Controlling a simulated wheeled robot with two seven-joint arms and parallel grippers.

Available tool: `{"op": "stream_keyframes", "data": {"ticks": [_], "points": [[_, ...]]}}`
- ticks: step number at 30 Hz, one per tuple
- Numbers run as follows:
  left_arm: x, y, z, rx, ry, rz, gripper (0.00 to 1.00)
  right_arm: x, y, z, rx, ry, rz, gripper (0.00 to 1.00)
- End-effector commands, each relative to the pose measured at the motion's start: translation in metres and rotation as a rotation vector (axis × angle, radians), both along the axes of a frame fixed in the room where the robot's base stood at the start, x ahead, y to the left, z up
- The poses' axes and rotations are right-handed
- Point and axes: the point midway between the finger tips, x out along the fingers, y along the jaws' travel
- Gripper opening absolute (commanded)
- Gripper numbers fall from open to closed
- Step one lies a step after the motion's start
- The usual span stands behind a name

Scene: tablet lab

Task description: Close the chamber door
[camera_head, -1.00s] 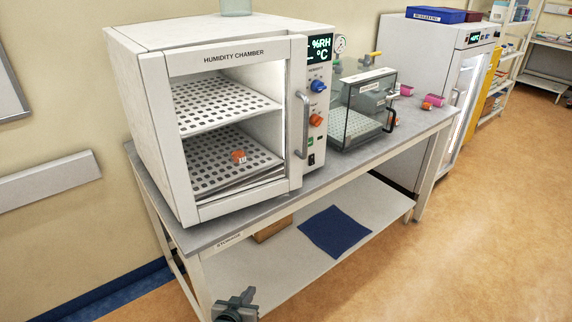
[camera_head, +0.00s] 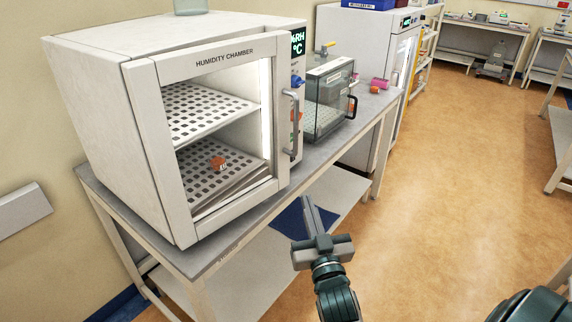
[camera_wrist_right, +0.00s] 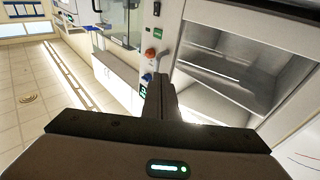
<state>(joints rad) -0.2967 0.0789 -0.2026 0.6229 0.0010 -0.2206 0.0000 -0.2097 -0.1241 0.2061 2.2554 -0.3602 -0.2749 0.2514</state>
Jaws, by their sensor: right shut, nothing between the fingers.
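The humidity chamber (camera_head: 100,110) stands on a grey-topped bench. Its white-framed glass door (camera_head: 225,195) has a vertical grey handle (camera_head: 291,125) on the right edge. My right gripper (camera_head: 309,207) is shut and empty, in front of the bench and below the handle, apart from the door in the picture. In the right wrist view its fingers (camera_wrist_right: 165,92) show near the control panel (camera_wrist_right: 151,50), with the chamber interior at right. My left gripper is not in view.
Inside the chamber are perforated shelves (camera_head: 205,110) and an orange-capped item (camera_head: 217,163). A clear box (camera_head: 328,98) stands right of the chamber on the bench (camera_head: 240,228). Pink items (camera_head: 379,83) lie beyond it. The floor (camera_head: 450,190) at right is open.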

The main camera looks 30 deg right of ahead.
Motion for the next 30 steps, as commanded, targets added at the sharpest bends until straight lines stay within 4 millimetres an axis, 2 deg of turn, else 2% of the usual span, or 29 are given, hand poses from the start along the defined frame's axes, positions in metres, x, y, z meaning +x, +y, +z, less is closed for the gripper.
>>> {"op": "stream_keyframes", "data": {"ticks": [3, 17, 23, 30], "points": [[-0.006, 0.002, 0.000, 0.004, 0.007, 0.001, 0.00, -0.002, -0.002, 0.005, -0.002, -0.009, -0.005, 0.00], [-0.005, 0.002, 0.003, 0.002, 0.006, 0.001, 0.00, 0.005, -0.003, 0.007, -0.002, -0.008, -0.003, 0.00], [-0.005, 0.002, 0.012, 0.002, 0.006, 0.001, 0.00, 0.024, -0.010, 0.012, -0.003, -0.007, -0.003, 0.00], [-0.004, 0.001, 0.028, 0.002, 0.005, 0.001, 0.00, 0.061, -0.023, 0.021, -0.003, -0.006, -0.003, 0.00]]}}
